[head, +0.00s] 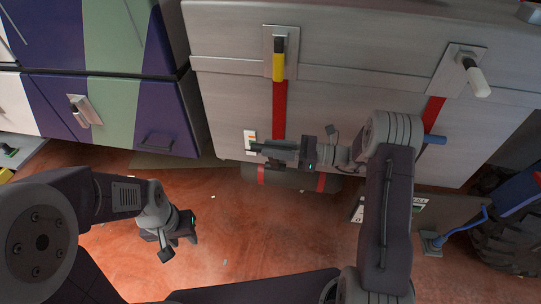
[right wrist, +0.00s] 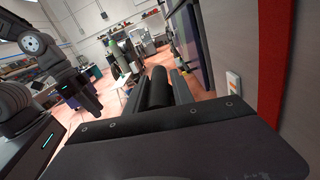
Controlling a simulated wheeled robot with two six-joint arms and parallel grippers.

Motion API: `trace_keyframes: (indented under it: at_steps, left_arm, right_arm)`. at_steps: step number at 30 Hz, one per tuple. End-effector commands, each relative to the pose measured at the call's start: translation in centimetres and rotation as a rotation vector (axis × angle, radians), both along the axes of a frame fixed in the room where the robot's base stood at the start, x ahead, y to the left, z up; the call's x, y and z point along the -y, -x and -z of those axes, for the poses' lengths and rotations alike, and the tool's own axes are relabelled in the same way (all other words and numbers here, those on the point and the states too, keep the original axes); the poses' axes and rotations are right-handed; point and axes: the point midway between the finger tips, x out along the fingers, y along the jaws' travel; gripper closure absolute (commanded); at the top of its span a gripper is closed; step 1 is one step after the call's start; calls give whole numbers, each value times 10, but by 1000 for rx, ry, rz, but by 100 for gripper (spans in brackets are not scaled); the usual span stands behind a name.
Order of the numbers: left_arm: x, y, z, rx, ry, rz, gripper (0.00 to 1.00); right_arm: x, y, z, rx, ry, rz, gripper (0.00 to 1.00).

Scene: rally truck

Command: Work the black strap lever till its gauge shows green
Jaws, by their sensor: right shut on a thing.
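My right gripper (head: 264,149) is at the lower front of the silver box, beside the left red strap (head: 279,112). It is shut on the black lever, whose dark round grip (right wrist: 160,88) shows between the fingers in the right wrist view. In the head view the gripper hides most of the lever. The small white gauge (head: 250,138) is just left of the strap and shows an orange mark; it also shows in the right wrist view (right wrist: 233,82). I see no green on it. My left gripper (head: 179,247) hangs open and empty over the floor.
The silver box (head: 345,75) has a yellow-and-black handle (head: 279,62) above and a white-gripped handle (head: 475,77) at right. Striped drawers (head: 110,110) stand at left. Red floor below is mostly clear.

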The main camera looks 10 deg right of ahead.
Motion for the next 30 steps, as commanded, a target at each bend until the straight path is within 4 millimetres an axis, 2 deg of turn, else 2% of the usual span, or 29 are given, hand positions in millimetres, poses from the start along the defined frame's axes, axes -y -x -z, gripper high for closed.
trace_keyframes:
  at_steps: [1,10,26,27,29,30]
  left_arm:
    - [0,0,-6,0,0,0,64]
    - [0,0,-8,0,0,0,64]
    - [0,0,-8,0,0,0,64]
    - [0,0,-7,0,0,0,64]
    - [0,0,-7,0,0,0,64]
    - [0,0,-7,0,0,0,64]
  right_arm:
    - [2,-6,-6,-22,-9,-1,100]
    - [10,-30,-13,-46,-17,1,100]
    - [12,-36,-13,-49,-15,3,100]
    - [12,-36,-13,-49,-15,3,71]
    - [12,-36,-13,-49,-15,3,55]
    - [12,-36,-13,-49,-15,3,53]
